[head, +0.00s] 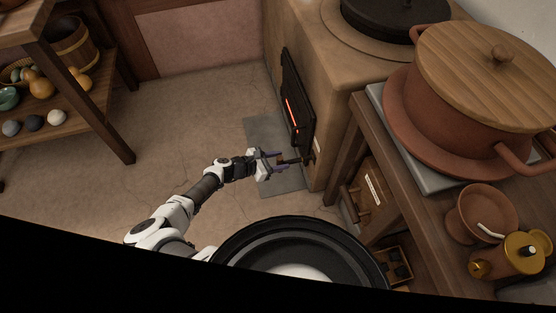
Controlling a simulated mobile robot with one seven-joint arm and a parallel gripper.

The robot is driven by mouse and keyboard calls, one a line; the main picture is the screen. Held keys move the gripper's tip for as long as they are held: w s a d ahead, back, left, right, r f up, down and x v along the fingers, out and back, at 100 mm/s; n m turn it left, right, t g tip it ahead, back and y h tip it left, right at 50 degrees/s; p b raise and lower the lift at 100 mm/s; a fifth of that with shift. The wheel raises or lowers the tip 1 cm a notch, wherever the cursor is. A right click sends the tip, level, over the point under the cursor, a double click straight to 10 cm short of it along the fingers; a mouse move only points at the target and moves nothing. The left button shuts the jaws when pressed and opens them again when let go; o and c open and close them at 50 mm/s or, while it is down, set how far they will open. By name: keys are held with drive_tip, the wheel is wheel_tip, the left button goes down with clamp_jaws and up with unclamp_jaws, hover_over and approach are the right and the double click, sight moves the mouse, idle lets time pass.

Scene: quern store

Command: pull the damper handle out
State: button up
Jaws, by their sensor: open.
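The stove (345,68) is a tan block with a dark metal door (291,95) that has a glowing red slot. A small dark damper handle (296,160) sticks out low on the stove front, just below and right of the door. My gripper (281,161) is open at the handle, its fingers pointing right toward the stove front. The fingers appear to be around or beside the handle's outer end; I cannot tell whether they touch it. Part of the handle is hidden by the fingers.
A wooden table (411,208) stands right of the stove with a large clay pot (440,110), a small bowl (482,212) and a brass pot (522,254). A grey plate (258,130) lies on the floor before the stove. A shelf (85,115) stands left. The floor between is clear.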

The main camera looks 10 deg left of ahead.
drive_tip(key=v, duration=1.3)
drive_tip(key=shift+s+a+r+p, duration=0.2)
drive_tip(key=shift+a+p, duration=0.1)
drive_tip(key=shift+p, duration=0.1)
drive_tip(key=shift+w, duration=0.1)
